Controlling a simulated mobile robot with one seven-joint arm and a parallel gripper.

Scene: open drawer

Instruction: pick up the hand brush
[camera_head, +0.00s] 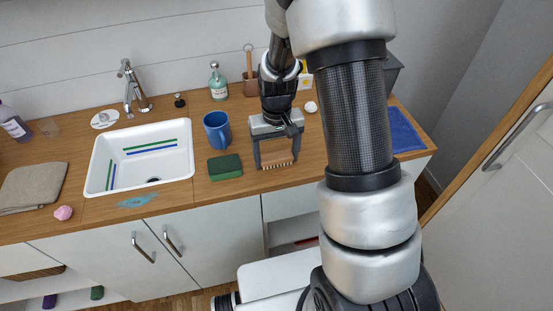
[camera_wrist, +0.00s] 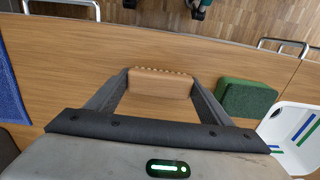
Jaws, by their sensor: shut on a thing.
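The hand brush (camera_head: 277,159) is a small light-wood block with short pale bristles, near the counter's front edge in the head view. In the wrist view the brush (camera_wrist: 160,84) sits between the two fingertips. My gripper (camera_head: 276,162) points down with its fingers on the two ends of the brush, shut on it. In the wrist view my gripper (camera_wrist: 160,86) shows a finger touching each end of the block. I cannot tell whether the brush touches the counter or is just above it.
A green sponge (camera_head: 225,167) lies close to the left of the brush, with a blue mug (camera_head: 217,130) behind it. A white sink (camera_head: 109,177) is further left. A blue cloth (camera_head: 403,130) lies at the right. A soap bottle (camera_head: 218,82) stands at the back.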

